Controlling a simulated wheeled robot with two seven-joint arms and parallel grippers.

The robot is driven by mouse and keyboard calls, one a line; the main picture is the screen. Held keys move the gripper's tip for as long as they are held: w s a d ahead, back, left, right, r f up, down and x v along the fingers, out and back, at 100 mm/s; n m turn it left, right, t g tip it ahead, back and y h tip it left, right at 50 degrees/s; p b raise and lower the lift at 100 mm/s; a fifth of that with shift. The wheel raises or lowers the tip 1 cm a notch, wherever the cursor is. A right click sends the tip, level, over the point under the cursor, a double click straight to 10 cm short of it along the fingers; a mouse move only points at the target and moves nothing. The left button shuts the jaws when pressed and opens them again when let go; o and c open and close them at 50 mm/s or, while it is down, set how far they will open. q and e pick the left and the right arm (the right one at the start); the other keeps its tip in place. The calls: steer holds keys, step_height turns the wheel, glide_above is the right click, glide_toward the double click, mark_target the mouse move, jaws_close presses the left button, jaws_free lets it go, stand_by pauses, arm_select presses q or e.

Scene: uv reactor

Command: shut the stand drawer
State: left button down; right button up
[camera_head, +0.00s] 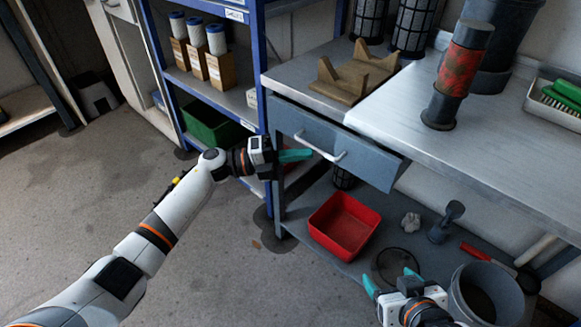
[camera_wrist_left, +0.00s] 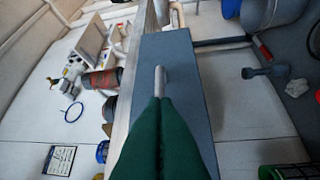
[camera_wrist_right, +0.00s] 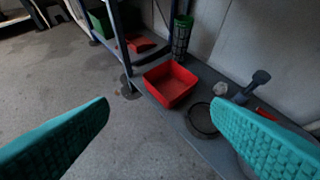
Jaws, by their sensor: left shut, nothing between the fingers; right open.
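The stand drawer (camera_head: 355,156) has a blue-grey front with a pale bar handle (camera_head: 322,148). Its front stands out from under the worktop, most visibly at its right end, so it is partly open. My left gripper (camera_head: 311,154) is shut and empty, with its teal fingertips at the drawer front near the handle's left end. In the left wrist view the shut fingers (camera_wrist_left: 161,98) point at the handle (camera_wrist_left: 160,80) on the drawer front (camera_wrist_left: 180,55); I cannot tell whether they touch it. My right gripper (camera_head: 392,279) is open and empty, low at the front.
A red tray (camera_head: 345,224), a grey bucket (camera_head: 485,293) and small items lie on the lower shelf. The worktop (camera_head: 440,125) carries a dark tube with a red band (camera_head: 459,72) and a wooden cradle (camera_head: 352,75). A blue rack (camera_head: 262,60) stands left. Floor at left is clear.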

mark_target(308, 144)
arm_select(q)
steer(key=shift+w+d+b, duration=0.9)
steer(key=shift+w+b, duration=0.1)
steer(key=shift+w, duration=0.2)
steer(key=shift+w+r, duration=0.1)
steer(key=shift+r, duration=0.1)
arm_select(e)
steer(key=w+a+r+t+y, duration=0.2)
steer(key=w+a+r+t, duration=0.1)
steer(key=r+t, duration=0.4)
steer(key=shift+w+r, duration=0.9)
